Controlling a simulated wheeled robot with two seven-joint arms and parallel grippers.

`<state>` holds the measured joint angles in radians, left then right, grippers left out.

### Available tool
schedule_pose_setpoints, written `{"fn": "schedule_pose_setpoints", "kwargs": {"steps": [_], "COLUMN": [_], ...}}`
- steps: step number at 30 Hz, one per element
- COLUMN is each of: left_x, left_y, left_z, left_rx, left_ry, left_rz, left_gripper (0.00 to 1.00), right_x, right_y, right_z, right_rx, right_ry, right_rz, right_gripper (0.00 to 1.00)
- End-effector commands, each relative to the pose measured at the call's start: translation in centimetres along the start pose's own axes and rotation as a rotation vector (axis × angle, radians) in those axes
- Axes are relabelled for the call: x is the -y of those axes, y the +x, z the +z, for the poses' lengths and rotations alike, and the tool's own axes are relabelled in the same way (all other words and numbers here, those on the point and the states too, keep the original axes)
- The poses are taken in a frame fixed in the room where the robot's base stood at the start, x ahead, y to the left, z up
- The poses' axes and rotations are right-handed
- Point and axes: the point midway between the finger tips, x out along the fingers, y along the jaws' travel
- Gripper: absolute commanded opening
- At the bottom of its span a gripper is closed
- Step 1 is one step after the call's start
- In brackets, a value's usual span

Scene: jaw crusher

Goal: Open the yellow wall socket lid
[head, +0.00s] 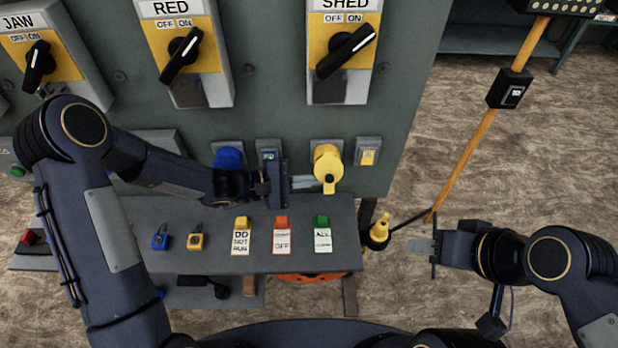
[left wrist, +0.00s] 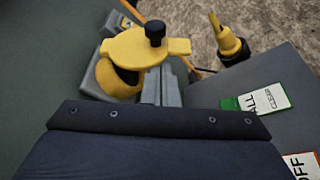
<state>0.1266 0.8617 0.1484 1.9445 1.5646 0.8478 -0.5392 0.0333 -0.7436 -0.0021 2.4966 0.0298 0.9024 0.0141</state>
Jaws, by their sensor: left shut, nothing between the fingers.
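The yellow wall socket (head: 327,160) is on the grey-green panel, right of a blue socket. Its round yellow lid has a tab pointing down and a dark knob; the lid also shows in the left wrist view (left wrist: 135,46). There a dark gap shows between the lid and the yellow socket ring (left wrist: 112,82), so the lid looks tilted off it. My left gripper (head: 318,184) is shut and empty, its fingertips beside the lid's lower part. In the left wrist view the fingers (left wrist: 165,85) are close to the lid; contact is unclear. My right gripper (head: 422,246) is away from the panel.
A shelf (head: 200,262) below the sockets holds padlocks and several tags. A blue socket (head: 229,157) and a small yellow switch (head: 368,157) flank the yellow socket. A yellow plug (head: 379,231) and an orange post (head: 462,158) stand to the right.

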Motion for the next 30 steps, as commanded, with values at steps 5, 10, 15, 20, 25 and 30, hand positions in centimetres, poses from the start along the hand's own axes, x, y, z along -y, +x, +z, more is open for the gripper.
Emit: {"fn": "schedule_pose_setpoints", "kwargs": {"steps": [5, 10, 15, 20, 25, 30], "left_x": [-0.2, -0.4, -0.7, -0.8, -1.2, -1.7], "left_y": [-0.2, -0.4, -0.8, -1.0, -1.2, -1.4], "left_z": [0.5, 1.3, 2.2, 2.9, 3.5, 4.1], "left_rx": [0.001, 0.001, 0.001, 0.001, 0.0, 0.001], "left_ry": [-0.052, -0.153, -0.3, -0.405, -0.401, -0.4], "left_rz": [-0.019, -0.054, -0.106, -0.142, -0.141, -0.14], "left_gripper": [0.0, 0.0, 0.0, 0.0, 0.0, 0.0], "right_x": [0.3, 0.7, 1.2, 1.3, 1.1, 0.9], "right_y": [-0.5, -1.4, -2.6, -2.8, -2.3, -1.9], "right_z": [-0.3, -0.7, -1.3, -1.4, -1.2, -1.0], "right_rx": [0.0, 0.0, 0.0, 0.0, 0.0, 0.0], "right_ry": [-0.001, -0.001, -0.001, -0.001, -0.001, -0.001], "right_rz": [-0.001, -0.001, -0.001, -0.002, -0.002, -0.002], "right_gripper": [0.39, 0.39, 0.39, 0.39, 0.39, 0.39]}}
